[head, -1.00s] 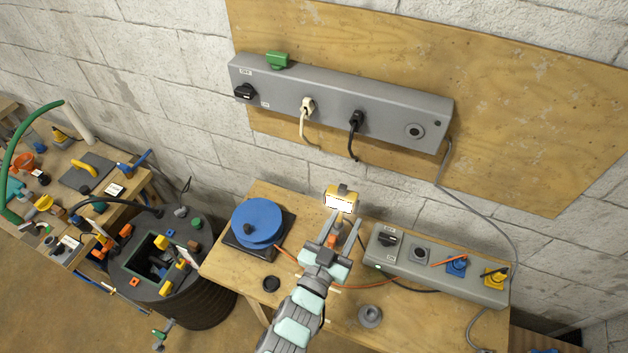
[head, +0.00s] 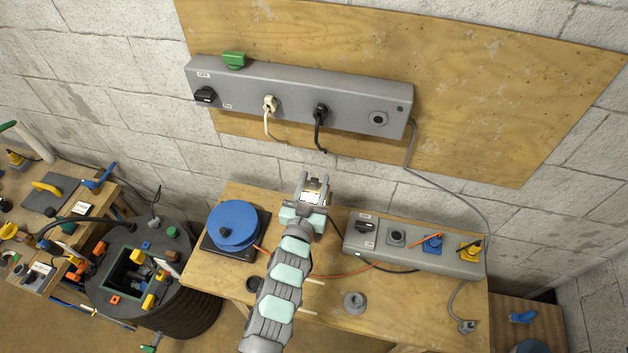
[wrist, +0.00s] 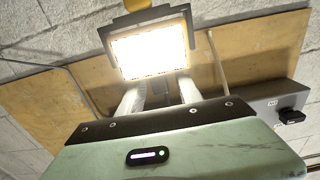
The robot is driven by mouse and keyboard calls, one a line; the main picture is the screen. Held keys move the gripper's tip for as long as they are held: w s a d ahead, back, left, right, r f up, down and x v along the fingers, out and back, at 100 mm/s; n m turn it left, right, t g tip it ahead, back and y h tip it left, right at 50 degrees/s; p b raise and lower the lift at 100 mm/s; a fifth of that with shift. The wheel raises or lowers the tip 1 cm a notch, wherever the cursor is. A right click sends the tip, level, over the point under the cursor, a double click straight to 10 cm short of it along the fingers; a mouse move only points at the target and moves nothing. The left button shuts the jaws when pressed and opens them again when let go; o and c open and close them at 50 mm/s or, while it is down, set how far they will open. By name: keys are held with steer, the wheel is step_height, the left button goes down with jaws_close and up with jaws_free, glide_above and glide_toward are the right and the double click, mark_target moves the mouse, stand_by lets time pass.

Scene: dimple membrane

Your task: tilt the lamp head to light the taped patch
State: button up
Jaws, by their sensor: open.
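The lamp head (head: 312,197) shows only in part at the end of my arm in the head view. In the wrist view the lamp head (wrist: 150,52) is a lit, bright white rectangle in a dark and yellow frame. My gripper (head: 314,184) is open, with its fingers on either side of the lamp head in the head view. In the wrist view both fingers run up to the lamp's lower edge and their tips are hidden behind it. I cannot tell whether they touch it. I cannot make out a taped patch in either view.
A grey wall box (head: 300,97) with plugs is on the plywood board (head: 470,80). A blue reel (head: 233,222) stands left on the bench. A grey switch box (head: 415,245) stands right. A grey round part (head: 354,302) and an orange cable lie on the bench.

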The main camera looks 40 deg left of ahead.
steer(key=shift+w+a+f, duration=0.1)
jaws_close()
stand_by(0.5)
